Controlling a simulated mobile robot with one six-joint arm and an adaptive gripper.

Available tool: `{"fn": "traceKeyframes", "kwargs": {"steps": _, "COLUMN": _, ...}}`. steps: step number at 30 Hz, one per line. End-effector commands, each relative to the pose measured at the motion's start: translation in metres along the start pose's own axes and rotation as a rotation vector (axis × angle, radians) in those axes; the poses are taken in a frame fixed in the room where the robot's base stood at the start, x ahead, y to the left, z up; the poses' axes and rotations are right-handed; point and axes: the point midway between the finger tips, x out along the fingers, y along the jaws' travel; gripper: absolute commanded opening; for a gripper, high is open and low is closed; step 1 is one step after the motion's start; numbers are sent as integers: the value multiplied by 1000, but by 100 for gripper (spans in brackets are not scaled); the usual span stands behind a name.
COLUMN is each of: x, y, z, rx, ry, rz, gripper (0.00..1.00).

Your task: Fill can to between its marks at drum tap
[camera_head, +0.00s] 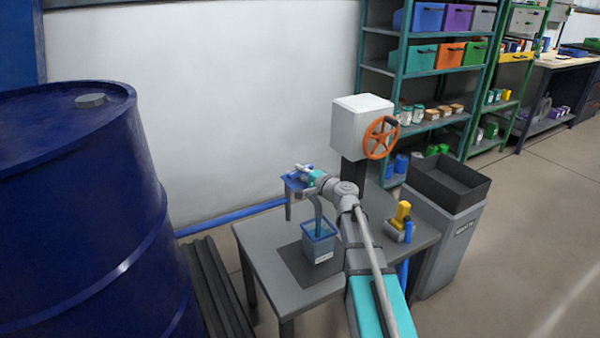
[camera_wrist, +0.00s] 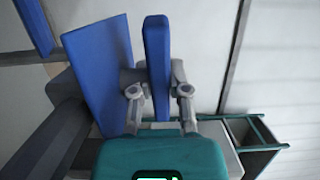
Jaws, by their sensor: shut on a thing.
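The can (camera_head: 320,246) is an open, square, grey-blue vessel with a white label. It stands upright on a dark mat (camera_head: 303,268) on the grey table. A curved grey-teal shape (camera_head: 319,214) comes down into its mouth; I cannot tell whether it is spout or liquid. The level and marks are not readable. My gripper (camera_head: 303,177) is above and behind the can at the tap. In the wrist view my gripper (camera_wrist: 158,92) is shut on a blue upright lever (camera_wrist: 157,65). A wider blue plate (camera_wrist: 100,65) stands to its left.
A large blue drum (camera_head: 80,220) fills the left. A white box with an orange handwheel (camera_head: 381,138) stands behind the table. A yellow-and-blue item (camera_head: 401,220) sits at the table's right. A grey bin (camera_head: 445,235) is beside it. Shelves (camera_head: 430,95) stand behind.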

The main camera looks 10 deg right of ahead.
Motion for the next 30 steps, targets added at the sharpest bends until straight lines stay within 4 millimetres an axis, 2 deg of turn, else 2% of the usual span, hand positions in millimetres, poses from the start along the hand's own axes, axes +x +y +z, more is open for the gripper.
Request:
{"fn": "traceKeyframes", "kwargs": {"steps": 12, "x": -1, "y": 0, "z": 2, "rx": -1, "ry": 186, "rz": 1, "gripper": 0}}
{"fn": "traceKeyframes", "kwargs": {"steps": 28, "x": 0, "y": 0, "z": 1, "rx": -1, "ry": 211, "rz": 1, "gripper": 0}}
{"fn": "traceKeyframes", "kwargs": {"steps": 29, "x": 0, "y": 0, "z": 1, "rx": -1, "ry": 211, "rz": 1, "gripper": 26}}
{"fn": "traceKeyframes", "kwargs": {"steps": 30, "x": 0, "y": 0, "z": 1, "rx": -1, "ry": 211, "rz": 1, "gripper": 33}}
